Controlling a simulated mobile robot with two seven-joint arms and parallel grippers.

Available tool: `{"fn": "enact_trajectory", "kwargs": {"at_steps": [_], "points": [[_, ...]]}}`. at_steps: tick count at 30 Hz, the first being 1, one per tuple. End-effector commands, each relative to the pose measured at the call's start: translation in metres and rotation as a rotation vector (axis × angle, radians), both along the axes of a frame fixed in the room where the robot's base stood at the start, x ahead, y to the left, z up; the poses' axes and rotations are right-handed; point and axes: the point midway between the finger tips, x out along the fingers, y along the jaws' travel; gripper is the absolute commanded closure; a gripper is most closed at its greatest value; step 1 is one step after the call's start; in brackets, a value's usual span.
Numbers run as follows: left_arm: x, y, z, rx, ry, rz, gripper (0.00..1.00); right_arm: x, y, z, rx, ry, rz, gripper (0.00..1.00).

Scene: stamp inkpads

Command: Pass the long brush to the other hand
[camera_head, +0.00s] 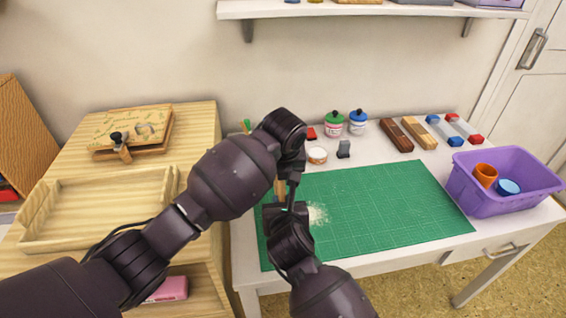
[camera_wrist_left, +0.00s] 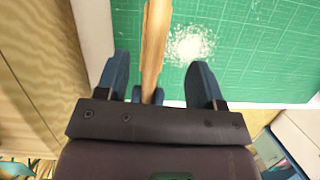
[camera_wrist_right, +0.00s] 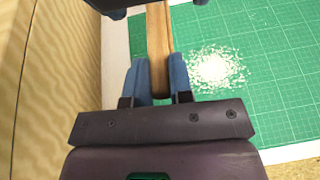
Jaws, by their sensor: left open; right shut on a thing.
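The long brush shows as a wooden handle (camera_head: 280,188) between my two hands, mostly hidden by them in the head view. My right gripper (camera_wrist_right: 161,78) is shut on the handle, which also shows in the right wrist view (camera_wrist_right: 158,35). My left gripper (camera_wrist_left: 162,75) is open, its fingers apart on either side of the handle (camera_wrist_left: 154,40), which lies nearer its left finger. Part of my left gripper shows at the top of the right wrist view. The brush's bristles cannot be made out.
Below the hands lies a green cutting mat (camera_head: 390,200) with a pale powder patch (camera_head: 317,213). Jars, a round tin (camera_head: 317,155) and wooden blocks stand behind it. A purple bin (camera_head: 510,205) holds cups at right. A wooden tray (camera_head: 95,240) lies at left. A shelf (camera_head: 370,10) hangs above.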

Motion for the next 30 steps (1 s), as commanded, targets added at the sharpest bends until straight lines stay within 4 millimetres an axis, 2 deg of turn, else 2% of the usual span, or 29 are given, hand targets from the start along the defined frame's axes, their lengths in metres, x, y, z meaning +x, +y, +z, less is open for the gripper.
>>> {"fn": "enact_trajectory", "kwargs": {"at_steps": [6,12,24,25,30], "points": [[0.009,0.000,-0.032,0.001,0.002,0.001,0.38,0.000,0.000,0.000,0.000,-0.001,0.000,1.00],[0.015,-0.001,-0.050,-0.001,0.000,0.000,0.38,0.000,0.000,0.001,0.000,-0.001,0.000,1.00],[0.017,0.000,-0.056,0.000,-0.001,0.000,0.38,0.000,0.000,0.001,0.000,-0.001,0.000,1.00],[0.017,0.000,-0.056,0.000,-0.001,0.000,0.40,0.000,0.000,0.001,0.000,-0.001,0.000,1.00],[0.017,0.000,-0.056,0.000,-0.001,0.000,0.66,0.000,0.000,0.001,0.000,-0.001,0.001,1.00]]}}
